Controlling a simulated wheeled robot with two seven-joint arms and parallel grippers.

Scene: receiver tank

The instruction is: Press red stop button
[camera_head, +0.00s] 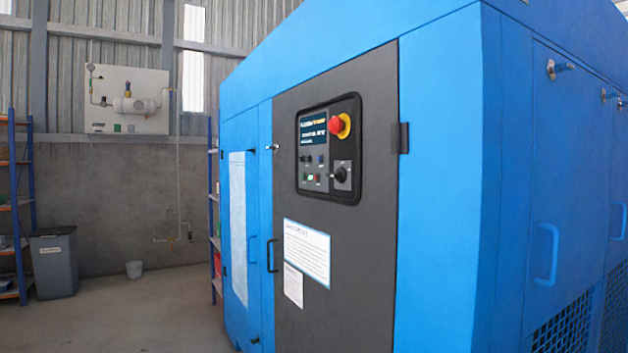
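A red mushroom-shaped button (335,126) on a yellow base sits at the upper right of a black control panel (345,102). The panel is set in the dark grey door (374,95) of a large blue machine cabinet (440,170). Left of the red button is a lit display (312,127). Below are small buttons, one of them green (311,177), and a black rotary switch (341,174); their small labels are too small to read. Neither of my grippers is in view, and nothing covers the red button.
The cabinet's front corner juts toward me on the right, with door handles (546,254). Open concrete floor (150,315) lies at the left.

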